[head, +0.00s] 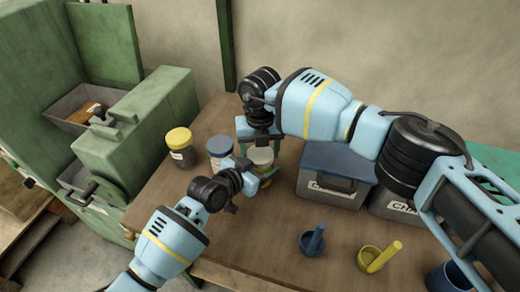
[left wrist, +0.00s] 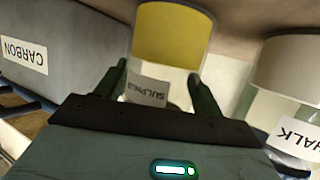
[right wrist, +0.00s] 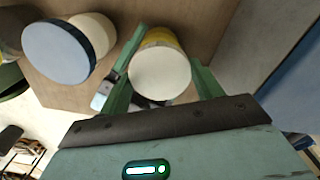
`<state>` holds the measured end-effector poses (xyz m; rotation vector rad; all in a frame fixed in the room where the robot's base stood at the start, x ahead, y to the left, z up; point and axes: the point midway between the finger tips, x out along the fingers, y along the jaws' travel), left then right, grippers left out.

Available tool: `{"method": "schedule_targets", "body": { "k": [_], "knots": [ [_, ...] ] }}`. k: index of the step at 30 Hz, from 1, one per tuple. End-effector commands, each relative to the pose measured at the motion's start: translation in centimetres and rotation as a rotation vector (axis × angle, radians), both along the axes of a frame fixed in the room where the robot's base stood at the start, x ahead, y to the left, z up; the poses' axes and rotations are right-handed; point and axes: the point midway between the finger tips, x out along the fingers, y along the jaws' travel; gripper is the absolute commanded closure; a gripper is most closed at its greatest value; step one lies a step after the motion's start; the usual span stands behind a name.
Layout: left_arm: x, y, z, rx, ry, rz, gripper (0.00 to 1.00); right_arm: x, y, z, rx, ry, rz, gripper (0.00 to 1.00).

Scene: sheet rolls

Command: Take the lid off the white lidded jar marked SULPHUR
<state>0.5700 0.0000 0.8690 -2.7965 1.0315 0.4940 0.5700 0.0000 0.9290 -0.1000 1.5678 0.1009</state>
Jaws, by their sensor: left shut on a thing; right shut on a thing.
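The SULPHUR jar shows in the left wrist view (left wrist: 172,35), with a yellow band, a paler part and a tilted white label (left wrist: 147,90). In the head view its pale lid (head: 261,155) is partly covered by my grippers. My left gripper (head: 256,172) is shut on the jar's body, one finger on each side. My right gripper (head: 259,136) comes from above and is shut on the white lid, a round disc in the right wrist view (right wrist: 160,73). The lid is right at the jar; I cannot tell whether there is a gap.
A blue-lidded jar (head: 220,147) stands just left, and a dark jar with a yellow lid (head: 180,148) beyond it. Grey bins (head: 330,192) stand to the right. Blue (head: 311,242) and yellow scoops (head: 375,258) lie in front. A green machine (head: 150,115) is at left.

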Motion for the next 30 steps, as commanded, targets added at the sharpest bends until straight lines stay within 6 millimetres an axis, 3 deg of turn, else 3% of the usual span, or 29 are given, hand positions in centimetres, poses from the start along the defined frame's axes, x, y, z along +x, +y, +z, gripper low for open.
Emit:
{"method": "schedule_targets", "body": {
  "k": [11,12,16,30],
  "knots": [
    [0.00,0.04,-0.06,0.001,0.001,0.001,0.96,-0.03,0.01,0.00,0.000,0.001,0.035,0.63],
    [0.00,0.04,-0.06,0.001,0.001,0.001,0.96,-0.03,0.01,0.00,0.000,0.001,0.035,0.30],
    [0.00,0.01,-0.06,0.001,0.001,0.000,0.96,-0.04,0.05,0.00,0.001,0.001,0.035,0.14],
    [-0.11,-0.22,-0.04,0.000,0.001,-0.004,0.96,-0.15,0.41,0.77,0.008,0.001,0.039,0.14]
  ]
}}
